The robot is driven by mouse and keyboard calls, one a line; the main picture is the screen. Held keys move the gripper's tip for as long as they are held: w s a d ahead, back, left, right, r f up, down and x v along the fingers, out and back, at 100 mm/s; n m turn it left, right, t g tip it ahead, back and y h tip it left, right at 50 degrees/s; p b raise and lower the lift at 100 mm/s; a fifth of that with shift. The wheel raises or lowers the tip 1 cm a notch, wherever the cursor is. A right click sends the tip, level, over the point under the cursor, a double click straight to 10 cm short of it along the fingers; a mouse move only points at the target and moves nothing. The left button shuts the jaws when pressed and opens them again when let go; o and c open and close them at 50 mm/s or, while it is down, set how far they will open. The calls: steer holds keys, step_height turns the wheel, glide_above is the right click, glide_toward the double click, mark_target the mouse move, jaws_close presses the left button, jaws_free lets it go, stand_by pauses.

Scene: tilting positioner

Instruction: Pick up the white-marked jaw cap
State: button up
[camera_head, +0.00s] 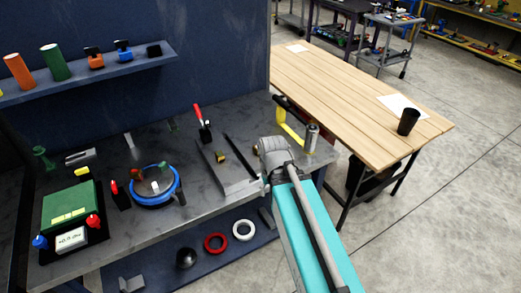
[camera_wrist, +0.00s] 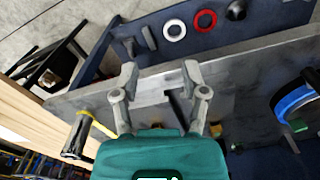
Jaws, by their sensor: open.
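I cannot pick out a white mark on any jaw cap for certain in either view. My gripper (camera_wrist: 162,76) is open and empty in the wrist view, its two grey fingers apart above the workbench. Between and below the fingers is a grey plate (camera_wrist: 150,113) with a dark bar (camera_wrist: 180,104). The same plate (camera_head: 238,181) and bar (camera_head: 240,158) show in the head view, left of my wrist. A small brass-coloured piece (camera_head: 220,157) sits on the plate's left part.
A blue-ringed round fixture (camera_head: 175,194) and green box (camera_head: 68,207) stand left. A yellow-and-black piece (camera_head: 291,133) and silver cylinder (camera_head: 312,138) stand near my wrist. Red (camera_head: 215,243) and white rings (camera_head: 243,230) lie on the lower shelf. A wooden table (camera_head: 350,95) stands right.

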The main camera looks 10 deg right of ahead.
mark_target(258, 148)
steer(key=shift+d, duration=0.35)
steer(key=o, duration=0.3)
steer(key=shift+w, duration=0.1)
steer(key=shift+o, duration=1.4)
steer(key=shift+w+d+r+m, duration=0.1)
steer(key=shift+w+m, duration=0.2)
steer(key=w+r+m+p, duration=0.2)
steer(key=w+m, duration=0.2)
steer(key=w, duration=0.5)
steer(key=w+d+r+m+p, duration=0.1)
steer(key=w+r+m+p, duration=0.1)
steer(key=w+m, duration=0.3)
steer(key=w+r+m+p, duration=0.1)
steer(key=w+m, duration=0.3)
steer(key=w, duration=1)
steer(key=shift+d+r+p, duration=0.25)
steer(key=shift+r+p, duration=0.15)
steer(key=shift+p, duration=0.15)
steer(key=shift+f, duration=0.15)
step_height(258, 148, down, 8)
steer(key=b, duration=0.8)
steer(key=shift+f+b, duration=0.2)
steer(key=shift+b, duration=0.15)
steer(key=shift+a+f+b, duration=0.15)
steer(key=shift+f+b, duration=2.45)
